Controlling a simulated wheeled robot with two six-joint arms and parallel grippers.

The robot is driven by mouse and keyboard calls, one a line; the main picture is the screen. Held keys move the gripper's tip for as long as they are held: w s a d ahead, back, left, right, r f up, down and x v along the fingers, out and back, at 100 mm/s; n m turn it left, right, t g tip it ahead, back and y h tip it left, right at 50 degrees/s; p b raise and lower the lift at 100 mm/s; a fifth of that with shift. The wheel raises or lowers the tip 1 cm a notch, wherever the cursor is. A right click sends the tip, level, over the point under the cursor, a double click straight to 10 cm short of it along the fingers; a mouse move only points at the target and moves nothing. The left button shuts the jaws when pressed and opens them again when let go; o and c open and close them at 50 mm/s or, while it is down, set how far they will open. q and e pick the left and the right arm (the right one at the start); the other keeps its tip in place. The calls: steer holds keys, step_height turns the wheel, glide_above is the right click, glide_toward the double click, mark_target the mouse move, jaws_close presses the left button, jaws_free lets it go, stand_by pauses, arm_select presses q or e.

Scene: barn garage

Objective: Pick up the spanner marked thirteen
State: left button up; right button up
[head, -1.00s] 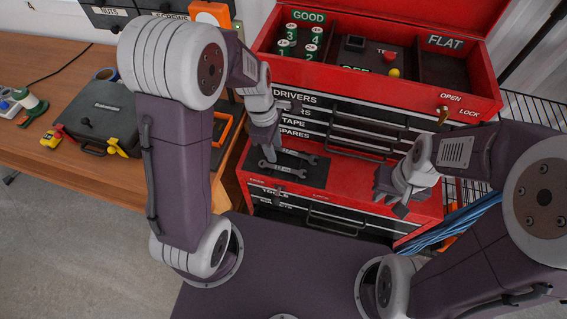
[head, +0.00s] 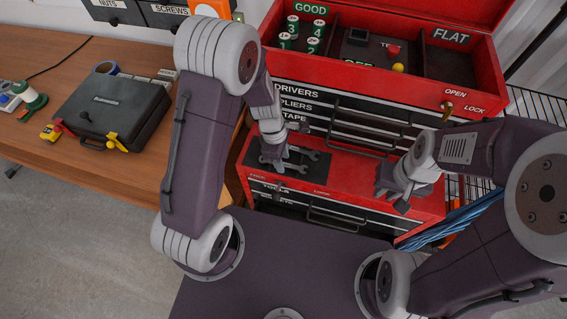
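Two grey spanners lie on a dark mat (head: 256,146) on the red ledge of the tool chest. The upper spanner (head: 313,155) and the lower spanner (head: 298,167) show mainly at their right ends. My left gripper (head: 273,165) points down over their left part and hides much of them. I cannot read the size marks, so I cannot tell which is the thirteen. Contact and the gap between the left fingers are hard to see. My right gripper (head: 391,196) hangs over the right of the ledge, its fingers apart and empty.
The red tool chest (head: 478,93) has an open top tray with green cylinders (head: 292,27) and a yellow knob (head: 398,68). Drawers rise behind the ledge. A wooden bench (head: 35,90) with a dark case (head: 115,107) stands left. Blue cable (head: 440,229) hangs at right.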

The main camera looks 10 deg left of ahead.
mark_target(285, 166)
arm_select(q)
steer(key=shift+s+r, duration=0.1)
steer(key=shift+s, duration=0.05)
jaws_close()
steer(key=shift+r, duration=0.4)
steer(key=r, duration=0.2)
steer(key=d+r, duration=0.1)
steer(key=r, duration=0.1)
steer(key=shift+s+p, duration=0.2)
steer(key=shift+p, duration=0.1)
steer(key=s+d+r, duration=0.6)
steer(key=d, duration=0.2)
steer(key=shift+d, duration=0.4)
